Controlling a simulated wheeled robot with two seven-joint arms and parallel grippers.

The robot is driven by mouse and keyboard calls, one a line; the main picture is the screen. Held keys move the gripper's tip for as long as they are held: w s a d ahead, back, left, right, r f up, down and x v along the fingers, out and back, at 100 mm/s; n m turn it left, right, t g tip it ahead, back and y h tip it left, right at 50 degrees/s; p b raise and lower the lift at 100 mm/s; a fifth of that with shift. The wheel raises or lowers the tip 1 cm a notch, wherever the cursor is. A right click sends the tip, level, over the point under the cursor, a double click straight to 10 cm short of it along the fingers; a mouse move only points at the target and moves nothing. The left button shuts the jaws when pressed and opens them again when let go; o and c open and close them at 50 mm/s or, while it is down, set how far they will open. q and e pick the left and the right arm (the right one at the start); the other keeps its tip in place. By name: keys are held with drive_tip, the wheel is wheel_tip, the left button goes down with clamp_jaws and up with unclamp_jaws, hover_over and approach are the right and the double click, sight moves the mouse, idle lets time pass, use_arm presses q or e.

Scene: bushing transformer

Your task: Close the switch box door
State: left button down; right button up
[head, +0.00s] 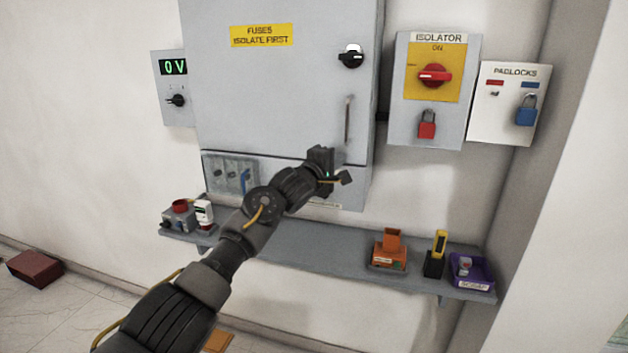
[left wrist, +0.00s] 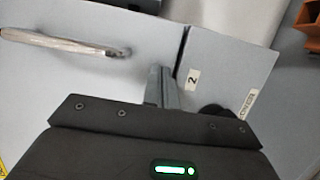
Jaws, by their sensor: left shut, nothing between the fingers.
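The switch box door (head: 275,95) is the big grey panel with a yellow "FUSES ISOLATE FIRST" label. It looks closed or nearly closed; I cannot tell if it sits fully flush. Its bar handle (head: 347,120) is near the right edge, below a black knob (head: 351,57). The handle also shows in the left wrist view (left wrist: 60,42). My left gripper (head: 322,158) is at the door's lower right, below the handle. Its fingers (left wrist: 161,85) are shut and empty, close to the door's bottom edge; contact is unclear. My right gripper is out of view.
A grey shelf (head: 300,257) below carries an orange holder (head: 390,250), a yellow-black tool (head: 436,255), a purple bin (head: 470,270) and a red-topped device (head: 182,214). The isolator box (head: 400,125) and padlock board (head: 493,128) hang at the right. A voltage display box (head: 177,105) hangs left.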

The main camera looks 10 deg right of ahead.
use_arm(q)
drive_tip(key=b+v, duration=0.2)
drive_tip(key=v, duration=0.8)
drive_tip(key=shift+s+f, duration=0.2)
drive_tip(key=shift+f, duration=0.1)
